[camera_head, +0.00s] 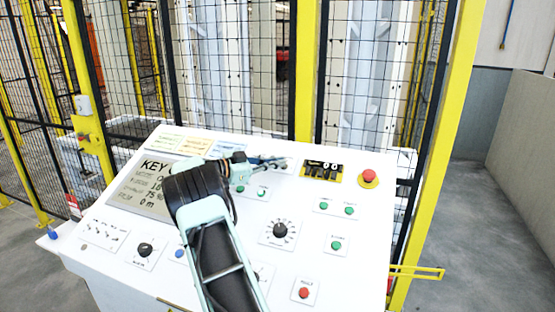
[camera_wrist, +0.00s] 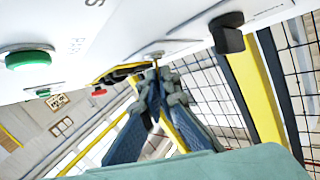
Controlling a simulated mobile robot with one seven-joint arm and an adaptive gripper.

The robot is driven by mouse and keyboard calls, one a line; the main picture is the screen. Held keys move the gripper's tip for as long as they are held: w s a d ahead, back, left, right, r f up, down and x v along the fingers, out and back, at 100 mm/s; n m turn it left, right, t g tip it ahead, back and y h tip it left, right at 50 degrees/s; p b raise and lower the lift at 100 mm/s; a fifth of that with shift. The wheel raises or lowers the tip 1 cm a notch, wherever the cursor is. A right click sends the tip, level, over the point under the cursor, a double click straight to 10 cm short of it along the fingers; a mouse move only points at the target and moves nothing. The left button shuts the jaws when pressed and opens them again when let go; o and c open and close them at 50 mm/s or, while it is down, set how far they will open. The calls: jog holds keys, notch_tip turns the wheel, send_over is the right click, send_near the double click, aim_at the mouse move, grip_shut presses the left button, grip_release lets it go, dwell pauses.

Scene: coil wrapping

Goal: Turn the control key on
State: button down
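The white control panel (camera_head: 215,233) slopes in front of me. My gripper (camera_head: 278,161) is at its upper middle, pointing right and close to the panel face. In the wrist view, the two blue-grey fingers of my gripper (camera_wrist: 160,78) converge, with their tips close together just below a small round metal fitting (camera_wrist: 152,54) on the panel. This fitting looks like the key switch. A thin piece shows between it and the tips and may be the key. I cannot tell whether the fingers grip it. In the head view the gripper hides this spot.
In the wrist view a black knob (camera_wrist: 228,34) protrudes near the fingers. A yellow-posted mesh fence (camera_head: 306,70) stands behind.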

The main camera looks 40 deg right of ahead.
jog(key=shift+w+d+m+g+y+p, duration=0.1)
jog(key=shift+m+g+y+p, duration=0.25)
jog(key=shift+m+g+y, duration=0.45)
jog(key=shift+h, duration=0.3)
jog(key=c, duration=2.2)
grip_release()
jog(key=shift+r, duration=0.1)
jog(key=shift+c, duration=0.2)
jog(key=v, duration=1.2)
